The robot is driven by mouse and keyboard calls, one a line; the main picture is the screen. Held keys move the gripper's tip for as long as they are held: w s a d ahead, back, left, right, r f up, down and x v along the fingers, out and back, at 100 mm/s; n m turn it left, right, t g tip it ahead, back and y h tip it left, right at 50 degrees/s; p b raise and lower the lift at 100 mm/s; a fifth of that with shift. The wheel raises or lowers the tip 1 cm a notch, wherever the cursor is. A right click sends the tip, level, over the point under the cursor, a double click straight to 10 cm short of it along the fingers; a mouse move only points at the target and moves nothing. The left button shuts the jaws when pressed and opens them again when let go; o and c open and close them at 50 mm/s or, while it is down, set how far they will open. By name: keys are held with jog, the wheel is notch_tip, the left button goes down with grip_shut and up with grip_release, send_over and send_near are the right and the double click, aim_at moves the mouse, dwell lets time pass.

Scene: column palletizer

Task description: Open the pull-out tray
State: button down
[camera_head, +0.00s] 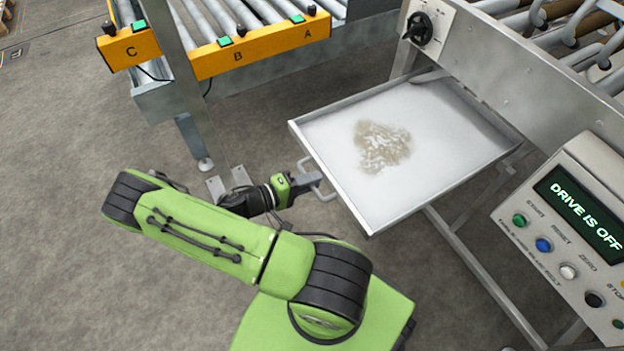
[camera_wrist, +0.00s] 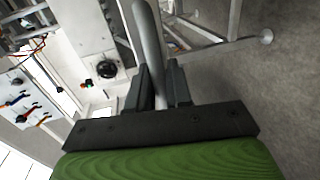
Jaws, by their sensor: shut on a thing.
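The pull-out tray (camera_head: 440,158) is a shallow metal tray with a raised rim. It extends well out from under the roller machine on the right in the head view. Pale and brownish bits lie in a patch on it. Its bar handle (camera_head: 327,192) stands out from the tray's left front side. My gripper (camera_head: 312,180) is shut on the handle. In the wrist view the grey handle bar (camera_wrist: 147,45) runs between the two dark fingers (camera_wrist: 158,88). The tray's far edge is under the machine.
A black hand knob (camera_head: 420,28) is on the machine's side. Roller conveyors with orange labelled boxes (camera_head: 260,47) are at the upper left.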

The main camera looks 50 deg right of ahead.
jog(key=c, duration=1.2)
grip_release()
jog(key=p+v, duration=0.2)
jog(key=v, duration=1.3)
jog(key=shift+w+a+p, duration=0.3)
jog(key=shift+a+p, duration=0.05)
